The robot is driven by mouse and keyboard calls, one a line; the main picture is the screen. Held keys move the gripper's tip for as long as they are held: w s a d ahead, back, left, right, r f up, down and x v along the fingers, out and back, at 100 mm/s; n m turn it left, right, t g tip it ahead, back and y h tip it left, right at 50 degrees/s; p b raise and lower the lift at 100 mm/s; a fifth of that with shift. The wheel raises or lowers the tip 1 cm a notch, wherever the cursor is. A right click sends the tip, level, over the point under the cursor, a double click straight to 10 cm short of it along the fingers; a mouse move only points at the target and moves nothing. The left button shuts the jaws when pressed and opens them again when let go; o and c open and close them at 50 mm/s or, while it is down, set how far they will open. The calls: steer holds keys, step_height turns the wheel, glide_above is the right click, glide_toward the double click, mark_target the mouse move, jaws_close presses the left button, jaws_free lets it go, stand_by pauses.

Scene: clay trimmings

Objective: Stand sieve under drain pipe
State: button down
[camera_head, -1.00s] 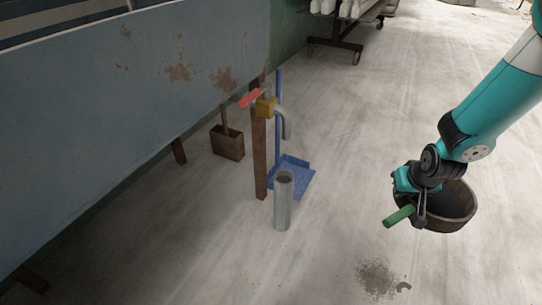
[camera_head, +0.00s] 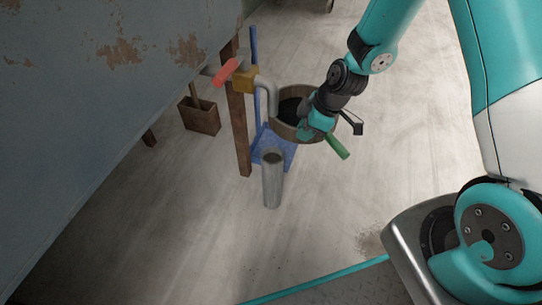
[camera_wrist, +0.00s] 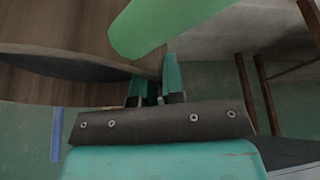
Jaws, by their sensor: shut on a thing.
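The sieve (camera_head: 284,126) is a round brown-walled pan with a dark inside and a green handle (camera_head: 337,146). My gripper (camera_head: 318,122) is shut on it at the handle side and holds it off the floor. In the wrist view the sieve's wall (camera_wrist: 80,25) and green handle (camera_wrist: 165,22) show close to my fingers (camera_wrist: 155,85). The drain pipe (camera_head: 271,97) is a grey bent tube with a brass valve (camera_head: 244,78) and a red lever (camera_head: 227,71). Its outlet overlaps the sieve's left rim in the head view; I cannot tell their height gap.
A grey upright cylinder (camera_head: 272,183) stands on the floor below the pipe. A rusty post (camera_head: 238,125), a blue dustpan (camera_head: 285,155) and a brown box (camera_head: 200,117) are close by. The blue-grey tank wall (camera_head: 90,110) fills the left. Floor to the right is clear.

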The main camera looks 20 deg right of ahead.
steer(key=s+a+n+g, duration=0.1)
steer(key=n, duration=0.1)
steer(key=s+a+n+g, duration=0.1)
steer(key=n, duration=0.2)
steer(key=s+a+n+g+b, duration=0.1)
steer(key=n, duration=0.2)
steer(key=shift+a+r, duration=0.15)
steer(key=shift+r, duration=0.1)
steer(key=shift+s+a+f+n, duration=0.1)
steer(key=shift+f+n, duration=0.15)
steer(key=shift+n, duration=0.05)
step_height(320, 180, down, 9)
steer(key=b, duration=0.5)
steer(key=shift+f, duration=0.15)
steer(key=shift+f, duration=0.2)
steer(key=c, duration=1.2)
jaws_free()
steer(key=shift+r, duration=0.1)
